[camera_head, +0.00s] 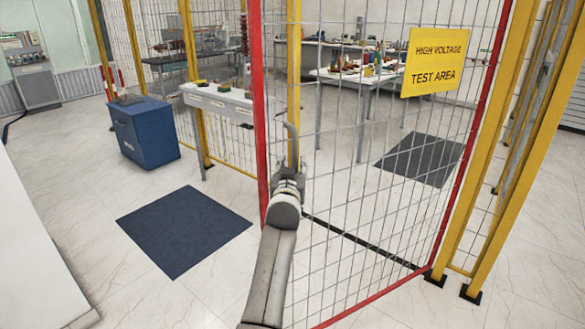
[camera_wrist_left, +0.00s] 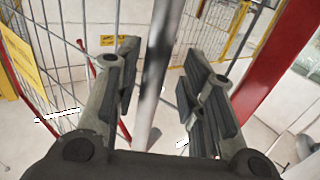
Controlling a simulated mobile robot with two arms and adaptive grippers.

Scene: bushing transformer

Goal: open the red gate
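The red gate (camera_head: 258,110) is a red frame filled with wire mesh and carries a yellow "HIGH VOLTAGE TEST AREA" sign (camera_head: 435,62). Its bottom edge runs toward me at an angle to the dark floor strip, so it stands ajar on my side. A grey bar handle (camera_head: 293,145) shows beside the free-edge post. My left gripper (camera_head: 289,178) is at the handle's lower part. In the left wrist view the handle bar (camera_wrist_left: 157,70) passes between the open fingers, with gaps on both sides. The red post (camera_wrist_left: 270,65) is at the right there. My right gripper is out of view.
Yellow fence posts (camera_head: 490,150) stand at the right. A blue cabinet (camera_head: 144,132) and a white table (camera_head: 218,102) are at the left. A dark mat (camera_head: 185,230) lies on open floor left of the gate; another (camera_head: 420,158) lies beyond the mesh.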

